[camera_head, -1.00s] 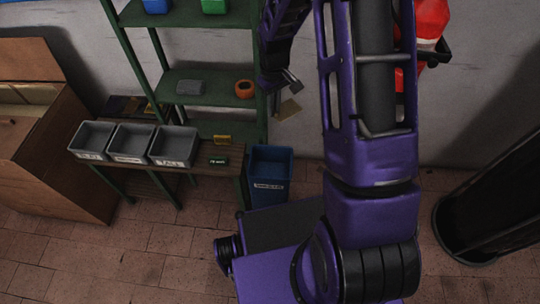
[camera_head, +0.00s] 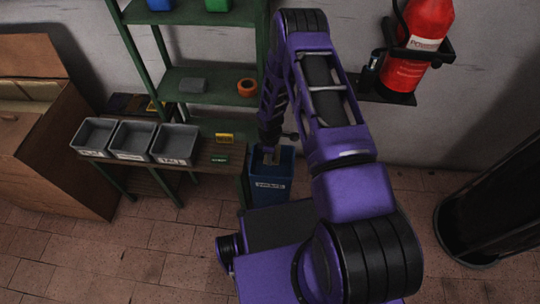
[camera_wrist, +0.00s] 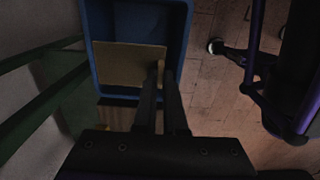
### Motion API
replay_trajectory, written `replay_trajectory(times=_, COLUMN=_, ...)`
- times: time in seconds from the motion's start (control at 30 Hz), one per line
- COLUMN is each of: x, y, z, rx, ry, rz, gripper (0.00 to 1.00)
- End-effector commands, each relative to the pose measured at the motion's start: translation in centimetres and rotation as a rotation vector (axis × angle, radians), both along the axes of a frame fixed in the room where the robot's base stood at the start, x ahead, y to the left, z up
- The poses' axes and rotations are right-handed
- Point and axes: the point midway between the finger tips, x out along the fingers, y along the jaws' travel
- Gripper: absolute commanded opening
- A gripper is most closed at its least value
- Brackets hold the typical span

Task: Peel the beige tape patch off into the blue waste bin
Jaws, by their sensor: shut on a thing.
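The beige tape patch (camera_wrist: 128,66) is a flat square sheet held at the tips of my gripper (camera_wrist: 160,75) in the wrist view. My gripper is shut on its right edge. The blue waste bin (camera_wrist: 183,40) lies below, and the patch is over its opening in that view. In the head view my gripper (camera_head: 270,150) points down at the mouth of the blue bin (camera_head: 270,190), and a small part of the patch (camera_head: 269,158) shows there. How far the patch is above or inside the rim is hard to tell.
A wooden bench (camera_head: 205,172) with grey trays (camera_head: 176,145) stands left of the bin. Green shelving (camera_head: 200,100) rises behind it. A red fire extinguisher (camera_head: 415,50) hangs on the wall at right. Brick floor (camera_head: 180,245) is clear in front.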

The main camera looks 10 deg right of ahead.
Motion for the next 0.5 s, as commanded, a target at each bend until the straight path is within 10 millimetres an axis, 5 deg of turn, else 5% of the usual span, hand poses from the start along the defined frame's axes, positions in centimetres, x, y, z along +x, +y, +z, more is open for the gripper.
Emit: replay_trajectory(times=0.5, x=-0.1, y=0.0, z=-6.2, rx=-0.001, ry=0.001, rz=-0.002, gripper=0.00)
